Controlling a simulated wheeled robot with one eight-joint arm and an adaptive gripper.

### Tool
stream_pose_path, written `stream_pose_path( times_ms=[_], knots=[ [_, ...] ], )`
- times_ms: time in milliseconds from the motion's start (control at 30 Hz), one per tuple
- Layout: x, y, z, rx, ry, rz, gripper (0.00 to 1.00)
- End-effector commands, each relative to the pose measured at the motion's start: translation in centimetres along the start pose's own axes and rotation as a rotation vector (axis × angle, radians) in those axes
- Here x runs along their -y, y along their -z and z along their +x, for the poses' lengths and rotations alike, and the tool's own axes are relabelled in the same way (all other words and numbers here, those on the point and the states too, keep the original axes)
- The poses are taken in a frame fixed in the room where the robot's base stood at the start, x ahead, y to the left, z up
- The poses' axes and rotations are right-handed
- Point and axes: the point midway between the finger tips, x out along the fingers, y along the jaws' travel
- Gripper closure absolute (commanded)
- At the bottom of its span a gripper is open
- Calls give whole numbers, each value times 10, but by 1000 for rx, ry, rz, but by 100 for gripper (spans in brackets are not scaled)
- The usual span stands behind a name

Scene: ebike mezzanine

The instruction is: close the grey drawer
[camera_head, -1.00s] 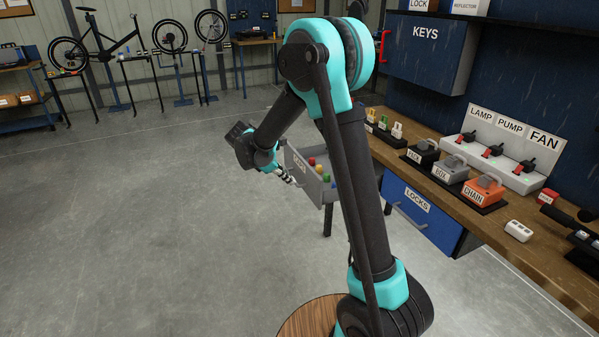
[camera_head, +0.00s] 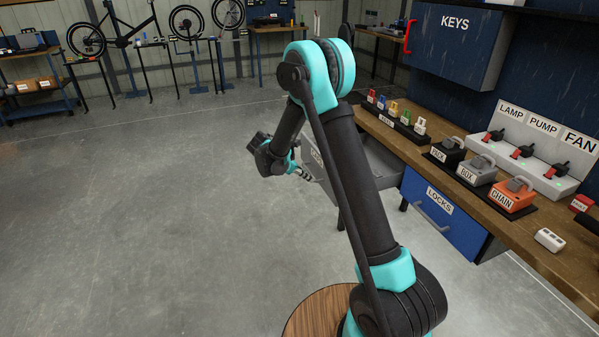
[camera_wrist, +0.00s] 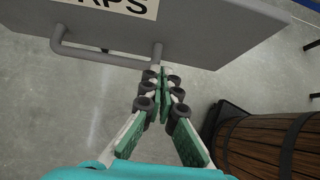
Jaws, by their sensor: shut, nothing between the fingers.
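The grey drawer is pulled open under the workbench. Its front (camera_head: 318,170) shows left of my arm, and part of its inside shows to the right of the arm; my arm hides the middle. In the wrist view the grey drawer front (camera_wrist: 205,32) fills the top, with a bar handle (camera_wrist: 100,56) and a partly cut-off label. My gripper (camera_head: 310,177) is at the outer side of the drawer front. Its fingers (camera_wrist: 161,72) are shut and empty, with the tips at the right end of the handle. I cannot tell whether they touch it.
A closed blue drawer labelled LOCKS (camera_head: 437,212) is right of the grey one. The workbench top (camera_head: 400,141) carries padlocks, coloured tags and a switch panel (camera_head: 536,150). A blue KEYS cabinet (camera_head: 455,50) hangs above. The floor (camera_head: 150,220) to the left is clear.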

Motion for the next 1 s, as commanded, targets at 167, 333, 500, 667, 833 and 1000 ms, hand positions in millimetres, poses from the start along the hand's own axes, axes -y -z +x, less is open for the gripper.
stream_pose_path(
  times_ms=[167,333,500,667,833,1000],
  knots=[
    [0,-19,18,0,1,1,100],
    [0,-27,26,0,-1,1,100],
    [0,-28,27,0,-1,-1,100],
    [0,-28,27,-1,-1,0,100],
    [0,-30,29,-1,-1,0,100],
    [0,-42,41,0,2,3,100]
  ],
)
